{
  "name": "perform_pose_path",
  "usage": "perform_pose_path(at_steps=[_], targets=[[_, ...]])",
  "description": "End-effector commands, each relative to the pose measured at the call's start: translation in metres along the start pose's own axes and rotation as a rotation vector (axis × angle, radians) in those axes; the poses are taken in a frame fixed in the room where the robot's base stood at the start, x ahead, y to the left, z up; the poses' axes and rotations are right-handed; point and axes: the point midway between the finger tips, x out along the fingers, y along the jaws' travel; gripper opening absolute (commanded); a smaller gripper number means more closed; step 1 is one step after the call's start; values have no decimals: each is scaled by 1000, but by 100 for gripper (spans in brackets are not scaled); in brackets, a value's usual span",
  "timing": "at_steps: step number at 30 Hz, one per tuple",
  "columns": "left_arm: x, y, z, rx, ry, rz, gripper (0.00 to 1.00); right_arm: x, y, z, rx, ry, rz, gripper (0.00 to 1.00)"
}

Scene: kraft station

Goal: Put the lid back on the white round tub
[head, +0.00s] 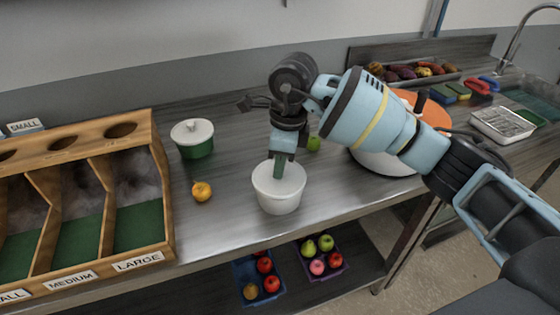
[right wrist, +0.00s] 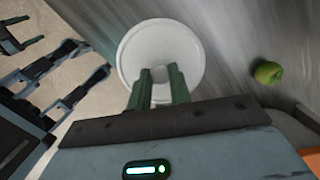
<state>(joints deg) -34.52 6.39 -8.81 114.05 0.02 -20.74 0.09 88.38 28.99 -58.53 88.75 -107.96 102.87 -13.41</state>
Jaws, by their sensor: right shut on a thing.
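The white round tub (head: 278,203) stands upright on the steel counter near its front edge. My right gripper (head: 279,172) points down over the middle of the tub, its green fingers shut on the lid (head: 292,180). In the right wrist view the lid (right wrist: 160,50) is a pale round disc under the fingertips (right wrist: 160,85).
A green tub (head: 195,148) with a white lid and an orange fruit (head: 201,191) are left of the white tub. A wooden sorting bin (head: 160,190) is farther left. A green apple (head: 314,143) and a large white-and-orange item (head: 385,163) are to the right. Fruit trays (head: 336,272) sit below.

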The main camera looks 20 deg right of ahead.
Motion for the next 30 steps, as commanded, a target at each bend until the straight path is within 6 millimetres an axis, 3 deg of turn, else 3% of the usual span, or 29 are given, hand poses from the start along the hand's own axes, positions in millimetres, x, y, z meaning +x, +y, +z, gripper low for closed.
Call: perform_pose_path(at_steps=[30], targets=[[-2, 0, -6, 1, 10, -1, 65, 0, 0, 0, 0, 0, 0, 0]])
